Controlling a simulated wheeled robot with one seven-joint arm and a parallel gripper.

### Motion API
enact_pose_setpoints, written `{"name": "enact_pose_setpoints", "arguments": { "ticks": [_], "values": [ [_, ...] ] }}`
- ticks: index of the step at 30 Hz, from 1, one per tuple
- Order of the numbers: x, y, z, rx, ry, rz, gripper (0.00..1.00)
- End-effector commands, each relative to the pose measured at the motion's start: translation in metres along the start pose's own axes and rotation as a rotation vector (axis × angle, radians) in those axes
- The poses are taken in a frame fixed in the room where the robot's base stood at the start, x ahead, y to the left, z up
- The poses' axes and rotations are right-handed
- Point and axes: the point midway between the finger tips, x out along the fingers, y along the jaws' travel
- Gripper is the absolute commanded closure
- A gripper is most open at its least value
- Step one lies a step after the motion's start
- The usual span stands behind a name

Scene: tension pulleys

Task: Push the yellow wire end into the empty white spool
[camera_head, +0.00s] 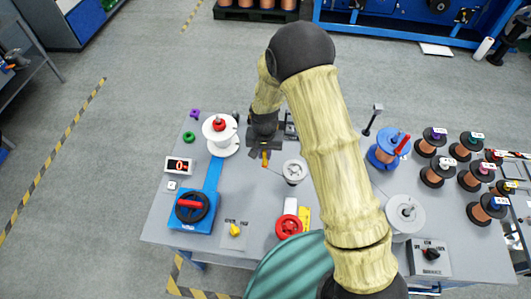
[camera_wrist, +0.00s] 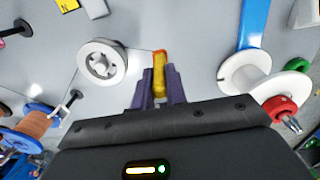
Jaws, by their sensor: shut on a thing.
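The yellow wire end (camera_wrist: 159,76), with a red tip, is held between the purple fingers of my gripper (camera_wrist: 160,92) in the wrist view. My gripper (camera_head: 264,150) is shut on it above the grey table, and the yellow end (camera_head: 265,160) points down in the head view. The empty white spool (camera_head: 213,127) with a red knob stands left of my gripper, on a blue stand. It shows at the right in the wrist view (camera_wrist: 240,72). The wire end is apart from the spool. A thin wire seems to run from its tip toward a white pulley (camera_wrist: 103,62).
That white pulley (camera_head: 294,168) stands just right of my gripper. A blue crank unit (camera_head: 208,217) and a counter display (camera_head: 179,166) are at the left. A blue spool holder (camera_head: 380,155) and several copper spools (camera_head: 470,180) are at the right. Table between gripper and white spool looks clear.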

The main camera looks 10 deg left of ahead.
Motion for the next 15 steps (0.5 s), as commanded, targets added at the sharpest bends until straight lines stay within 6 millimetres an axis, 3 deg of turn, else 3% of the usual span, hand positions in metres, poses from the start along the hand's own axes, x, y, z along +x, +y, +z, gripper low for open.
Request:
{"name": "enact_pose_setpoints", "arguments": {
  "ticks": [15],
  "values": [
    [0.000,-0.030,-0.027,-0.001,0.002,-0.001,1.00]
  ]
}}
